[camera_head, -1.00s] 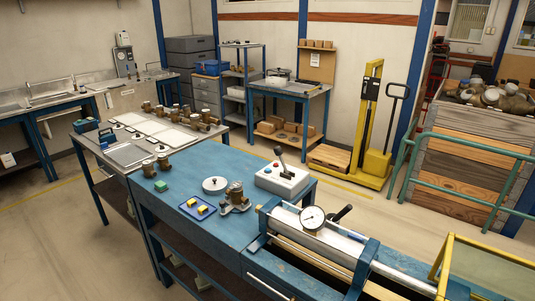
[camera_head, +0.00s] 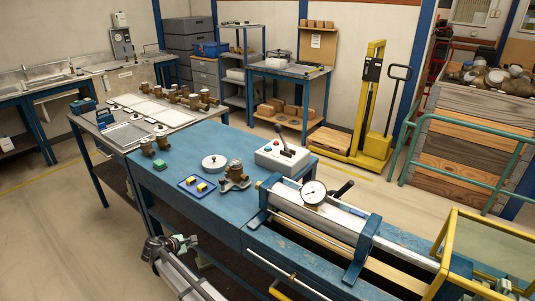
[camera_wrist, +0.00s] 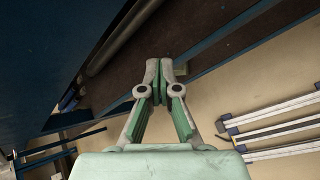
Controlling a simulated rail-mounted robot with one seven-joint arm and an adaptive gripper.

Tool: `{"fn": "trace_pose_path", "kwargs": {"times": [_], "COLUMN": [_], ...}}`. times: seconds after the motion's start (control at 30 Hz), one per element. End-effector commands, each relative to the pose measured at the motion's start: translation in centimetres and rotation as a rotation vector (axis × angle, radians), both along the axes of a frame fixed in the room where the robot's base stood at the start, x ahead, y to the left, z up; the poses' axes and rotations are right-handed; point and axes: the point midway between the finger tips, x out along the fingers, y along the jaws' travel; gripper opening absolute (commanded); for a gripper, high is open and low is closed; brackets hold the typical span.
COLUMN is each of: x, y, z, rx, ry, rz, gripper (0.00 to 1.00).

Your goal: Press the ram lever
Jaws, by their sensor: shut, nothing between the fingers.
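A second dark lever handle (camera_head: 343,188) sticks up beside the round dial gauge (camera_head: 314,192) on the clamp bench. Which of the two is the ram lever I cannot tell. My gripper (camera_wrist: 160,70) is shut and empty in the wrist view, its pale green fingers together. In the head view it is low in front of the blue bench, left of the clamp bench and well away from both levers.
The blue bench (camera_head: 195,220) carries a blue tray (camera_head: 196,187) with yellow pieces, a white disc (camera_head: 214,162), a green block (camera_head: 159,163) and brass meter bodies (camera_head: 235,175). A yellow-framed guard (camera_head: 443,250) stands at the right. Floor left of the bench is clear.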

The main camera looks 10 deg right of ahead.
Motion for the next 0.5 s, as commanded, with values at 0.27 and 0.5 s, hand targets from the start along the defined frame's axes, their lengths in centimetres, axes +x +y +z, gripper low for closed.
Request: {"fn": "trace_pose_path", "kwargs": {"times": [0.27, 0.5], "x": [5.2, 6.6], "y": [10.4, 16.2], "z": [11.9, 19.6], "rx": [-0.114, -0.177], "ry": [-0.154, -0.244], "rz": [0.125, 0.179], "gripper": [0.0, 0.0]}}
